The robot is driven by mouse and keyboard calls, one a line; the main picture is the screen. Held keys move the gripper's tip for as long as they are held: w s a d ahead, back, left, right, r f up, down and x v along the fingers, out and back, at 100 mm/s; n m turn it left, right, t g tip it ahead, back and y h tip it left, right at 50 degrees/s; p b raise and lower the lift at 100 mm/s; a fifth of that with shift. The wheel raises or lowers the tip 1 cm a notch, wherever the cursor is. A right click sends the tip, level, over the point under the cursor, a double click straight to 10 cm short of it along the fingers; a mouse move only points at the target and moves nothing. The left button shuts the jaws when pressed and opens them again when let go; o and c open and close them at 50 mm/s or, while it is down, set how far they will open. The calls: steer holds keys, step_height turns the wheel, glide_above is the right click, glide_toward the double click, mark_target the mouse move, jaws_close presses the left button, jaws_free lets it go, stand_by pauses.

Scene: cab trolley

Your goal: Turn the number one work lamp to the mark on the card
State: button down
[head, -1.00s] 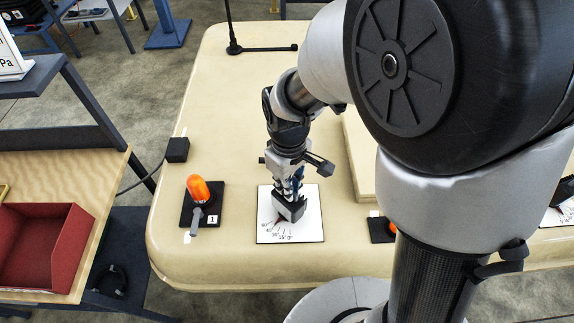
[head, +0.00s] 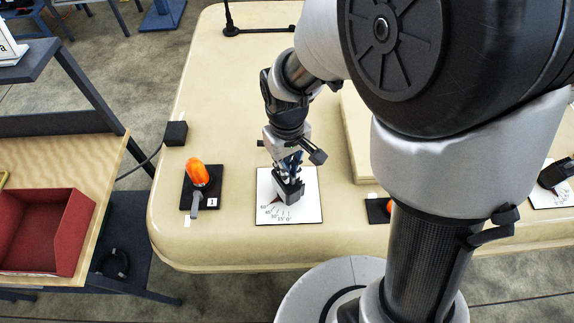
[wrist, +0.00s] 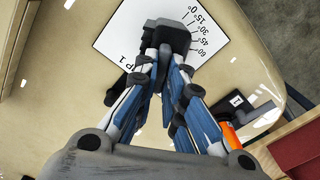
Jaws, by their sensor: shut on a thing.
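The number one work lamp (head: 288,193) is a small black block-shaped head over a white card (head: 307,211) on the cream top. The card has a fan of degree marks from 0° to 60° and a small red mark near the 45° to 60° side. In the wrist view the lamp head (wrist: 168,36) covers part of the card (wrist: 120,35), where "P 1" and the degree numbers show. My gripper (head: 290,179) comes down from above and is shut on the lamp. The lamp's exact pointing angle is hard to read.
An orange beacon (head: 197,172) with a grey lever stands left of the card on a black plate labelled 1. A black box (head: 176,133) sits behind it. A red bin (head: 75,235) is on the left bench.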

steer(key=c, duration=1.7)
jaws_free()
step_height(320, 180, up, 12)
steer(key=shift+r, duration=0.1)
steer(key=s+d+m+t+b, duration=0.1)
steer(key=s+d, duration=0.2)
steer(key=s, duration=0.1)
steer(key=s+d+r+m+t+b, duration=0.1)
steer(key=s+d+m+t, duration=0.1)
steer(key=s+d, duration=0.2)
steer(key=s+d+r+m+t+b, duration=0.1)
steer(key=s+d+m, duration=0.1)
steer(key=s+d, duration=0.2)
steer(key=shift+s+d+r+t, duration=0.15)
steer(key=shift+s+t, duration=0.25)
steer(key=shift+s, duration=0.55)
